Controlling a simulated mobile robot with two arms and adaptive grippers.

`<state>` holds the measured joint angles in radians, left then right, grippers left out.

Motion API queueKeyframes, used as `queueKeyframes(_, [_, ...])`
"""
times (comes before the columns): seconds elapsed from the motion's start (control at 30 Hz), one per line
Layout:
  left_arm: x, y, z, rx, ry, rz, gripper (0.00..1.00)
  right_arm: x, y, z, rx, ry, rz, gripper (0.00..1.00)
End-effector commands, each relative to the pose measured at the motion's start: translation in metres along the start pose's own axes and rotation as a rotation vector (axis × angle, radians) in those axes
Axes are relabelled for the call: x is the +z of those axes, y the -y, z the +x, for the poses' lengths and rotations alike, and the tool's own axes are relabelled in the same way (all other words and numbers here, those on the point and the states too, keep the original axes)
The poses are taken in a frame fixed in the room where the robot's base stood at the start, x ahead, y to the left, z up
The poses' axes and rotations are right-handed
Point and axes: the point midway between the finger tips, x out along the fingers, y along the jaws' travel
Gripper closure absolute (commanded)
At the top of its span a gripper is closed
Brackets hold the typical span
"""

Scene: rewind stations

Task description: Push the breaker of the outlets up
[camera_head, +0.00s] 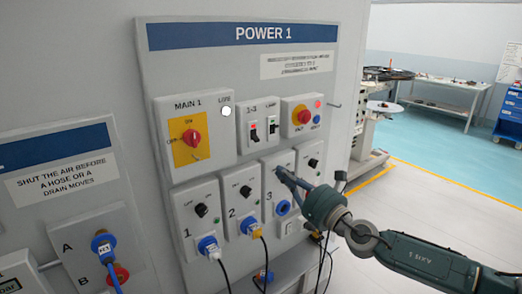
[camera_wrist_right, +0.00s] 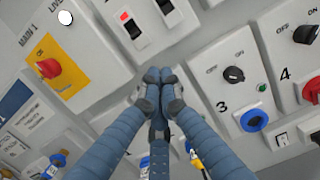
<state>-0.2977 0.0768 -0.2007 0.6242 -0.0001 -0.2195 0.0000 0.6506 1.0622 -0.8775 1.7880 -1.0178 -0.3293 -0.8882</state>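The breaker labelled 1-3 (camera_head: 254,132) is on the POWER 1 panel, right of the MAIN 1 switch. It shows a red mark above a dark lever that looks low in its slot. It also shows at the top of the right wrist view (camera_wrist_right: 131,26). The LAMP breaker (camera_head: 272,126) is just to its right. My right gripper (camera_head: 284,174) is in front of the panel, below the breakers near outlet 3. In the right wrist view its fingertips (camera_wrist_right: 158,78) are together with nothing seen between them, apart from the breaker. My left gripper is out of view.
The MAIN 1 red knob (camera_head: 191,137) and a red button on a yellow base (camera_head: 303,116) flank the breakers. Outlets 1 (camera_head: 208,246) and 2 (camera_head: 252,226) below have plugs and hanging cables.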

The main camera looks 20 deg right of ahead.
Motion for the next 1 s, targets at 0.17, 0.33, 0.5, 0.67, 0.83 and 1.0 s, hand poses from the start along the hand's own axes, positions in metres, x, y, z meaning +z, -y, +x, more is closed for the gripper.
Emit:
queueKeyframes(0.17, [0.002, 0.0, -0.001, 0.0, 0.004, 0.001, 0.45, 0.022, -0.014, -0.004, 0.037, 0.026, -0.1, 1.0])
queueKeyframes(0.33, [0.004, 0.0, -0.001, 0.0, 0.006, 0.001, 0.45, 0.022, -0.014, -0.004, 0.036, 0.027, -0.097, 1.0])
queueKeyframes(0.5, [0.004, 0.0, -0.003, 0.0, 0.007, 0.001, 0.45, 0.023, -0.014, 0.001, 0.035, 0.028, -0.094, 1.0])
queueKeyframes(0.67, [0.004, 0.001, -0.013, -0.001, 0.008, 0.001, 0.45, 0.027, -0.015, 0.022, 0.034, 0.03, -0.092, 1.0])
queueKeyframes(0.83, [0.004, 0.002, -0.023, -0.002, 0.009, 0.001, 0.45, 0.027, -0.016, 0.054, 0.034, 0.03, -0.091, 1.0])
queueKeyframes(1.0, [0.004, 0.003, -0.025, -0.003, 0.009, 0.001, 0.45, 0.025, -0.016, 0.08, 0.034, 0.029, -0.092, 1.0])
